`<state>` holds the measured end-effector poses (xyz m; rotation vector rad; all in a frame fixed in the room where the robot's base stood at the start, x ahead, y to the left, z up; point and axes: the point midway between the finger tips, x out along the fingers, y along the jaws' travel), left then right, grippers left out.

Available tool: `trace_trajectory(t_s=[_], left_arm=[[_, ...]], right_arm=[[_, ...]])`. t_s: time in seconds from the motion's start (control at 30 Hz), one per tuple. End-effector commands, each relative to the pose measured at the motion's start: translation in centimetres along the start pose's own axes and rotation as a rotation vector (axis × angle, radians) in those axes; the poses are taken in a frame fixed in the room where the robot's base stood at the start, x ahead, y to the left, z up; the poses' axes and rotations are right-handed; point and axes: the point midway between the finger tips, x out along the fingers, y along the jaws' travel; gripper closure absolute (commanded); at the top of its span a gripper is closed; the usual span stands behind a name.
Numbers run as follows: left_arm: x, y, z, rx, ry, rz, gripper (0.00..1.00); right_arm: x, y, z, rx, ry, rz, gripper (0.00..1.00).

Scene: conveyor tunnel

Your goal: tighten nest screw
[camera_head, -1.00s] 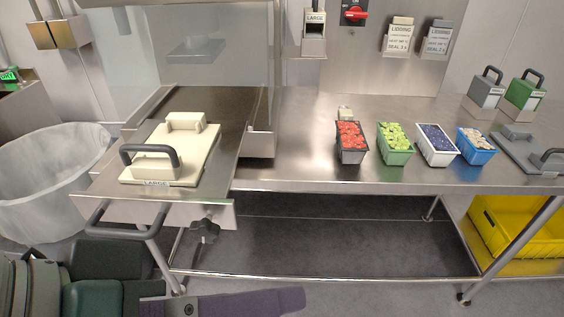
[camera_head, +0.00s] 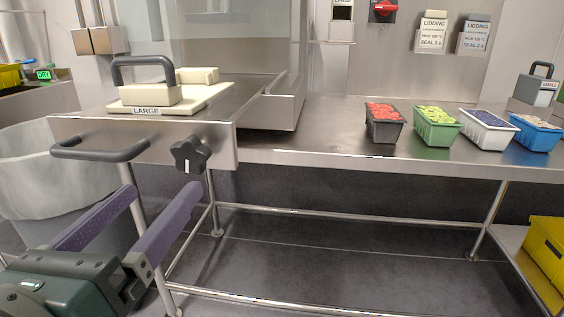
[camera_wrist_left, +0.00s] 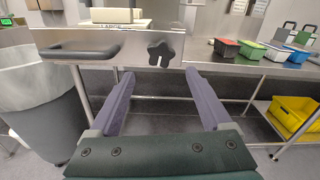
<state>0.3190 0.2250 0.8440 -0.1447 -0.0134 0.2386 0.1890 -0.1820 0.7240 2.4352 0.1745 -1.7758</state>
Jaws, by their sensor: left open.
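The nest screw is a black star-shaped knob (camera_head: 190,155) on the front face of the steel drawer, right of its dark handle (camera_head: 100,150). A cream nest plate (camera_head: 205,92) labelled LARGE lies on the drawer top. My left gripper (camera_head: 152,203) is open and empty, below and in front of the knob, its purple fingers pointing toward the drawer front. In the left wrist view the knob (camera_wrist_left: 161,52) shows ahead, beyond and between the spread fingers (camera_wrist_left: 158,80), not touching them. My right gripper is not in view.
A yellow crate (camera_head: 545,245) sits low at right. The space under the table is mostly clear.

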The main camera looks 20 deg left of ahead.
Motion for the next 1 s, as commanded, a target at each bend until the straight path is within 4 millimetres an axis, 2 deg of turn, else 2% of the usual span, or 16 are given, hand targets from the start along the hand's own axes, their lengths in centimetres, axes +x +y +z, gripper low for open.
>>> trace_trajectory(t_s=[0.2, 0.43, 0.6, 0.83, 1.0], left_arm=[[4.2, -0.1, 0.5, 0.003, -0.006, -0.002, 0.18], [7.5, -0.1, 0.3, 0.005, -0.004, -0.003, 0.18], [8.4, -0.1, 0.2, 0.006, -0.002, -0.003, 0.18], [8.4, -0.1, 0.2, 0.006, -0.002, -0.003, 0.18], [8.4, -0.1, 0.2, 0.006, -0.002, -0.003, 0.36]], right_arm=[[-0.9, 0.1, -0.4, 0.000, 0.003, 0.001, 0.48], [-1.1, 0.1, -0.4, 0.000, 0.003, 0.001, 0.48], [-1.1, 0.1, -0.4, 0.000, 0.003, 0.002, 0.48], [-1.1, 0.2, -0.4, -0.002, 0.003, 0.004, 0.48], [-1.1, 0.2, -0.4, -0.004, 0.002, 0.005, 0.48]])
